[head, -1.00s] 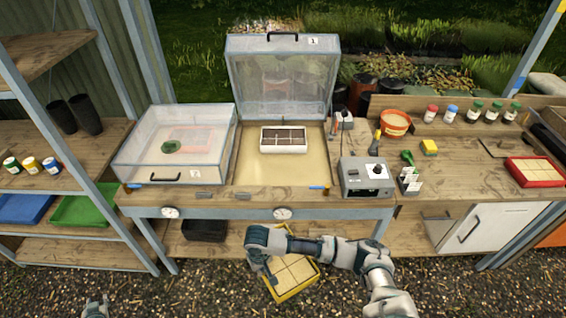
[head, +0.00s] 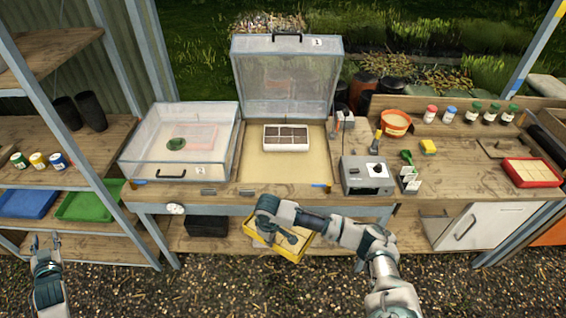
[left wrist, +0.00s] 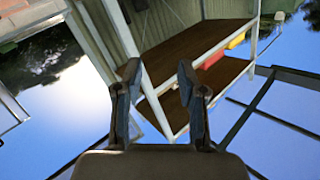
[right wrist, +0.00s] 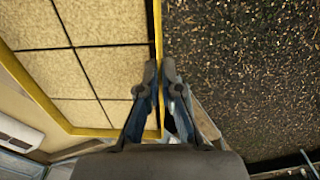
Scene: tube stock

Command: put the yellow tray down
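The yellow tray (head: 292,250) holds pale square cells and is in front of the bench's front edge in the head view, partly hidden by my right gripper and arm. My right gripper (head: 266,236) is over its left side. In the right wrist view the fingers (right wrist: 162,98) are shut on the tray's yellow rim (right wrist: 158,40), with the gravel beyond. The tray looks held in the air, tilted in the head view. My left gripper (head: 42,240) is open and empty at the lower left, and its spread fingers also show in the left wrist view (left wrist: 160,88).
An open propagator with lid 1 (head: 289,80) holds a white tray (head: 286,147). Closed propagator 2 (head: 180,143) stands to its left. A grey control box (head: 366,177), orange pot (head: 396,122) and red tray (head: 532,173) stand rightward. Bare bench lies right of the box (head: 455,185).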

